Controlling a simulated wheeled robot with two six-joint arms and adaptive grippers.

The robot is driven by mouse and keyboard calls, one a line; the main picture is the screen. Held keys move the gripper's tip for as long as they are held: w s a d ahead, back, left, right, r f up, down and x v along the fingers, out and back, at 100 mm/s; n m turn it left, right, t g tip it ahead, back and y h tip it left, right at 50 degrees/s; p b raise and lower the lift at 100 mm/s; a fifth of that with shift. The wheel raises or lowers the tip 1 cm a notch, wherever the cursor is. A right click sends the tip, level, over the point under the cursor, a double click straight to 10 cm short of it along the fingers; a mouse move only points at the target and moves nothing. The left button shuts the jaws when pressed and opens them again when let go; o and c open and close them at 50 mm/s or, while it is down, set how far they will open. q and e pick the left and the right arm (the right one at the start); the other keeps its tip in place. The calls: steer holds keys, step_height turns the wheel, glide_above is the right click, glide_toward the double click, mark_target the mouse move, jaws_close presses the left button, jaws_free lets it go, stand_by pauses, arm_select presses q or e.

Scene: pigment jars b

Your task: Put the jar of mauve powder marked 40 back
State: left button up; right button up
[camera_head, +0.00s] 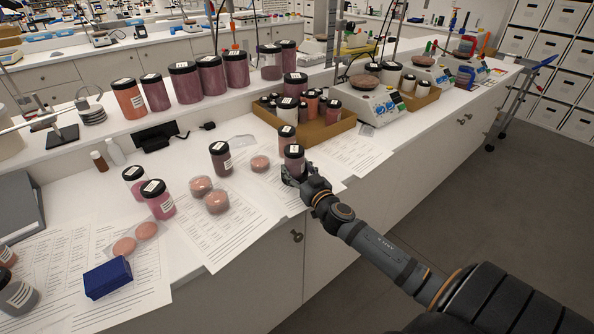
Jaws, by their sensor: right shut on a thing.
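My right gripper (292,174) is shut on a black-lidded jar (294,161) with dark mauve-looking contents, held upright near the front edge of the bench. The fingers hide its lower part, and its number is too small to read. Another black-lidded jar (287,139) stands just behind it. A dark jar (221,160) stands to the left, and two pink jars (160,201) (134,183) stand farther left. A row of larger jars, including an orange one (129,102) and mauve ones (211,78), stands on the raised back ledge. My left gripper is not in view.
A brown tray (328,138) with several small jars lies behind the gripper. A balance (378,106) stands to its right. Clear pots of pink powder (217,203), printed sheets (225,235) and a blue box (107,278) lie on the bench at left.

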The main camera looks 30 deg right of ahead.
mark_target(299, 173)
steer(key=shift+f, duration=0.1)
steer(key=o, duration=1.3)
steer(key=shift+s+f, duration=0.1)
steer(key=shift+s, duration=0.1)
steer(key=s+b, duration=0.1)
steer(key=s, duration=0.1)
steer(key=shift+s+a+f+b, duration=0.15)
steer(key=shift+s+b, duration=0.25)
steer(key=s, duration=0.2)
steer(key=s+p, duration=0.1)
steer(key=s, duration=0.2)
steer(key=s+p, duration=0.1)
steer(key=s, duration=0.1)
steer(key=shift+s+a+r, duration=0.2)
steer(key=shift+a+r, duration=0.1)
steer(key=shift+r, duration=0.1)
